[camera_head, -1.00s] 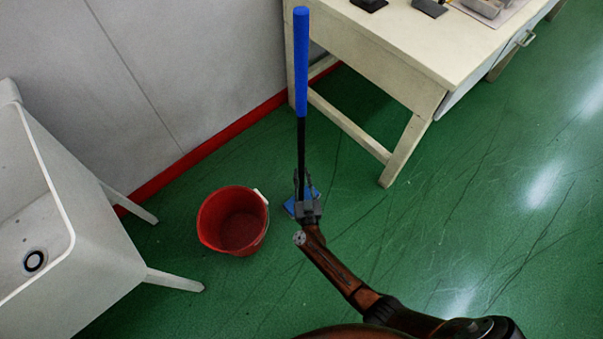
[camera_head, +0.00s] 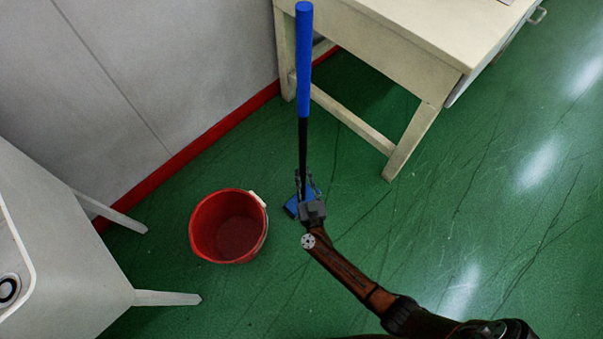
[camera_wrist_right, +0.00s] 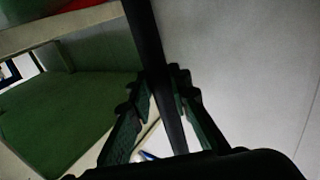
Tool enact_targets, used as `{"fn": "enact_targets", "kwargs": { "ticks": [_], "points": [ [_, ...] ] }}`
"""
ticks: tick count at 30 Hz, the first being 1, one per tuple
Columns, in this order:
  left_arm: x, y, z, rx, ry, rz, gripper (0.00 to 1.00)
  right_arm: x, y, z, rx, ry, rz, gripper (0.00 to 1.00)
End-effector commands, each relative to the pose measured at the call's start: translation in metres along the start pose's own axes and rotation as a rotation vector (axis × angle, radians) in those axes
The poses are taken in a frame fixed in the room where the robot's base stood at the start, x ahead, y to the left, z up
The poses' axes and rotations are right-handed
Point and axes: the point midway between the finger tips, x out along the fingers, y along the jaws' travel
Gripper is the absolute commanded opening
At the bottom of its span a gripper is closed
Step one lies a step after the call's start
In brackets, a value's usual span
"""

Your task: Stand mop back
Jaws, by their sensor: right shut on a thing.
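The mop (camera_head: 303,60) stands upright in the head view, with a blue upper handle, a black lower shaft and a blue head (camera_head: 292,206) low down, partly hidden behind my gripper. My right gripper (camera_head: 307,188) is shut on the mop's black shaft. In the right wrist view the dark shaft (camera_wrist_right: 147,40) runs between the two fingers of the gripper (camera_wrist_right: 163,92). Whether the mop head touches the floor cannot be told. My left gripper is in neither view.
A red bucket (camera_head: 229,226) stands on the green floor left of the mop. A white sink (camera_head: 60,245) is at the left. A cream table (camera_head: 420,45) stands behind to the right, near the grey wall (camera_head: 150,60). The floor at right is clear.

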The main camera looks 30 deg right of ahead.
Motion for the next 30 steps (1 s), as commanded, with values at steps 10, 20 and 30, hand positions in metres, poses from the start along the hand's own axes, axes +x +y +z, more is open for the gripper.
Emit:
{"fn": "enact_targets", "kwargs": {
  "ticks": [10,20,30],
  "points": [
    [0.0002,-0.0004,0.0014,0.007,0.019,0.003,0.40,0.0023,-0.0010,-0.0032,0.000,0.009,0.000,0.00],
    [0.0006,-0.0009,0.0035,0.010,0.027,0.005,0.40,0.0004,-0.0004,0.0039,0.001,0.002,0.000,0.25],
    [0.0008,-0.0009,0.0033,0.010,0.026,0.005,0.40,0.0004,-0.0003,0.0043,0.000,0.002,0.000,0.35]
  ]
}}
